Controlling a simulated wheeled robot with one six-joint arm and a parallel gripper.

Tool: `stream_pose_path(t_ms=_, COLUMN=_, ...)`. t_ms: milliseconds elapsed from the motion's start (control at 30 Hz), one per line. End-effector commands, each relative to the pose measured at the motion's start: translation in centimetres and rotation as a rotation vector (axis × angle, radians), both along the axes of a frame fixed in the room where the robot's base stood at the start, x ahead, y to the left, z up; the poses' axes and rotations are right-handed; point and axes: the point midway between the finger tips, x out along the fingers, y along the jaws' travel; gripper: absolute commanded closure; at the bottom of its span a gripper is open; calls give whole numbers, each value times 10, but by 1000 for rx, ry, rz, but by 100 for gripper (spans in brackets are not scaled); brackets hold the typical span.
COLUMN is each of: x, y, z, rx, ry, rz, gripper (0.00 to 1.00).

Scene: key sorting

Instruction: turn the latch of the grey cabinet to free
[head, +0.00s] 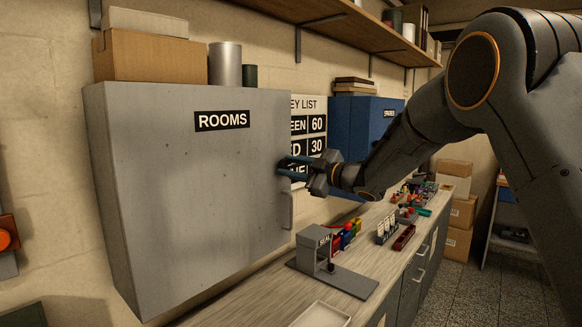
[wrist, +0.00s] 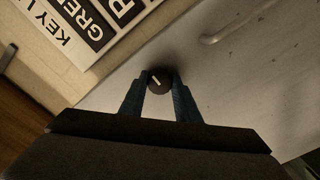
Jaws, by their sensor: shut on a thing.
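The grey cabinet (head: 190,180), labelled ROOMS, hangs on the wall at the left in the head view, and its door looks closed. Its grey door also fills the right of the wrist view (wrist: 260,90). The latch (wrist: 159,80) is a small dark round knob with a pale line, near the door's edge in the wrist view. The line is slanted in that picture. My gripper (head: 284,165) is at the door's right edge, above the door handle (head: 289,211). In the wrist view its blue fingers (wrist: 159,88) are on both sides of the knob, shut on it.
A key list (head: 308,125) is on the wall behind my gripper. A blue cabinet (head: 362,125) hangs farther right. A grey stand (head: 313,255) and several small coloured items are on the counter (head: 235,300) below. A shelf (head: 340,25) runs above.

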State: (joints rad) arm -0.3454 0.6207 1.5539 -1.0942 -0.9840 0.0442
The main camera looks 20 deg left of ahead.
Motion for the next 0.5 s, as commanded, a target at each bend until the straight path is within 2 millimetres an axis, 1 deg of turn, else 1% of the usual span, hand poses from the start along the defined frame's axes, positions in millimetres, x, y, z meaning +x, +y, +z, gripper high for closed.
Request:
stream_pose_path(t_ms=400, x=-1, y=0, z=-1, rx=2, ry=8, rz=1, gripper=93)
stream_pose_path(t_ms=433, x=-1, y=0, z=-2, rx=2, ry=8, rz=1, gripper=67)
stream_pose_path(t_ms=500, x=0, y=0, z=-2, rx=1, ry=8, rz=1, gripper=56)
